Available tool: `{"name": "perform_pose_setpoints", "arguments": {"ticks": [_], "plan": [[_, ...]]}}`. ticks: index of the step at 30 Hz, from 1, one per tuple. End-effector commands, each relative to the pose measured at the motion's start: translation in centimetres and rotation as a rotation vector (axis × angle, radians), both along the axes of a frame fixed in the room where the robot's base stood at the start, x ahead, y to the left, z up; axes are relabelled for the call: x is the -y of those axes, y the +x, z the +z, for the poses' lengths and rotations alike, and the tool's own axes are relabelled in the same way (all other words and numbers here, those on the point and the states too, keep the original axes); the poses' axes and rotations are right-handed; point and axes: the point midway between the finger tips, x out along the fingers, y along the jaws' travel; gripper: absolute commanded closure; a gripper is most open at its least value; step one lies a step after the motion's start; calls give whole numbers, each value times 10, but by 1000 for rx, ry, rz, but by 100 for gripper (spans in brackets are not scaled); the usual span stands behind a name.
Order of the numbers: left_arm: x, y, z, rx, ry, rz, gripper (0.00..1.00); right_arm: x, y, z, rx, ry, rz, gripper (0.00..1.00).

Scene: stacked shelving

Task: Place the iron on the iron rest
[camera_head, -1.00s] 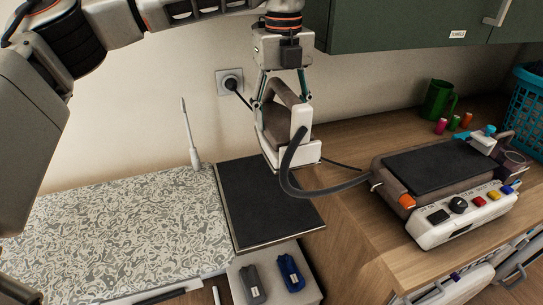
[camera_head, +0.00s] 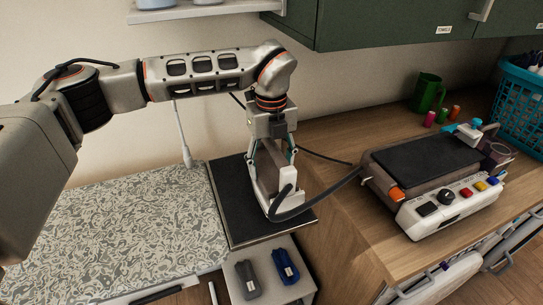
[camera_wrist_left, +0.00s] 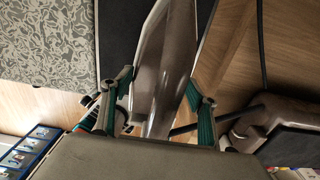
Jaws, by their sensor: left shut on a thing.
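The iron (camera_head: 281,201), white and brown with a thick dark hose, is over the right part of the dark square rest (camera_head: 228,193) at the end of the patterned ironing board (camera_head: 115,235). Its underside is at or very close to the rest; I cannot tell if it touches. My left gripper (camera_head: 272,145) comes from above and is shut on the iron's handle. In the left wrist view, the iron (camera_wrist_left: 172,60) lies between the fingers of my left gripper (camera_wrist_left: 160,103), with the dark rest (camera_wrist_left: 117,35) beside it. My right gripper is not in view.
The steam station (camera_head: 425,160), with a dark top plate, stands on the wooden counter to the right, joined to the iron by the hose. A small tray (camera_head: 265,260) with grey and blue items sits in front of the rest. A green cabinet (camera_head: 400,25) hangs above.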

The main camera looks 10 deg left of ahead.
Motion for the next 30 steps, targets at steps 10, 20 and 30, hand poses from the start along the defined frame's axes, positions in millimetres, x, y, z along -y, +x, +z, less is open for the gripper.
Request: {"name": "perform_pose_setpoints", "arguments": {"ticks": [10, 20, 30], "plan": [[1, 0, -35, 0, -2, -1, 97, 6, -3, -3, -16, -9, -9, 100], [1, 1, -40, 3, -1, -1, 97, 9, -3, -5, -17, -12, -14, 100], [0, 0, -42, -1, 1, -1, 24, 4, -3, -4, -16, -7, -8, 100]]}}
